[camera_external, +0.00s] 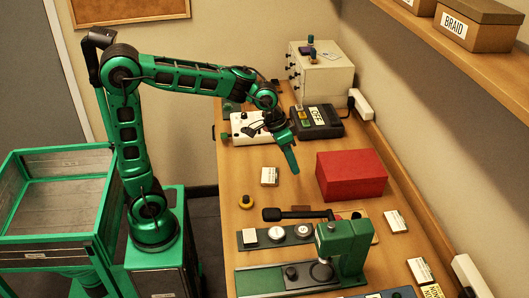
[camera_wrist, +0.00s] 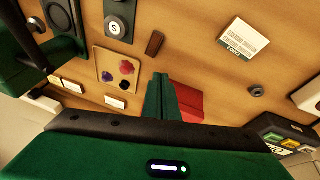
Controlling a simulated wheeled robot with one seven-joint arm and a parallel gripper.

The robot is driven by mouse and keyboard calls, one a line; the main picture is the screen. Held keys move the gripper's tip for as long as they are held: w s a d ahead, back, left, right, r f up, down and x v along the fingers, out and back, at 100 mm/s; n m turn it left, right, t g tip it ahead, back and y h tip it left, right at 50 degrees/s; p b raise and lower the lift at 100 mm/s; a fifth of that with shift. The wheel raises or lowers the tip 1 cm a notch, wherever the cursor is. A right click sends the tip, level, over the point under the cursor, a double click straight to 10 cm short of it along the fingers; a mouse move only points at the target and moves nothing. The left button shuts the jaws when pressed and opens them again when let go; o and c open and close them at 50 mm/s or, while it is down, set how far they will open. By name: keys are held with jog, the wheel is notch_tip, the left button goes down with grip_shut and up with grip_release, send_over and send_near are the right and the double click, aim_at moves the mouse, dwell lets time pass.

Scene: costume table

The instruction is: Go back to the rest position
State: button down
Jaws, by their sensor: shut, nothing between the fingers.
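My arm is green and black and stands on my base at the left of the external view. It reaches right over the wooden table (camera_external: 255,205). My gripper (camera_external: 293,168) points down above the table, left of the red box (camera_external: 350,174), with its fingers together and empty. In the wrist view my gripper's fingers (camera_wrist: 168,97) show as one closed green shape in front of the red box (camera_wrist: 189,103). I cannot tell the exact height of the fingertips above the table.
A green press (camera_external: 343,245) stands at the near end of the table. A black device (camera_external: 316,121), a white device (camera_external: 246,127) and a drawer cabinet (camera_external: 321,72) are at the far end. A wall shelf (camera_external: 450,55) with boxes overhangs the right side. A green-framed cart (camera_external: 58,165) stands left of my base.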

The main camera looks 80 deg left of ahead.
jog(key=s+d+f+m+g, duration=0.1)
jog(key=s+d+m, duration=0.1)
jog(key=s+d, duration=0.4)
jog(key=s+d+f+m+g, duration=0.15)
jog(key=s+d, duration=0.25)
jog(key=s, duration=0.5)
jog(key=s+f+m+y, duration=0.1)
jog(key=s+f+m, duration=0.1)
jog(key=s, duration=0.7)
jog(key=s+d+f+m+g+y, duration=0.1)
jog(key=s+f+m, duration=0.1)
jog(key=s, duration=0.6)
jog(key=shift+s+d+f, duration=0.2)
jog(key=shift+s+f, duration=0.2)
jog(key=shift+f, duration=0.15)
jog(key=shift+m, duration=0.25)
jog(key=shift+w+f+g, duration=0.25)
jog(key=shift+w, duration=0.4)
jog(key=c, duration=2.4)
grip_release()
jog(key=shift+c, duration=0.2)
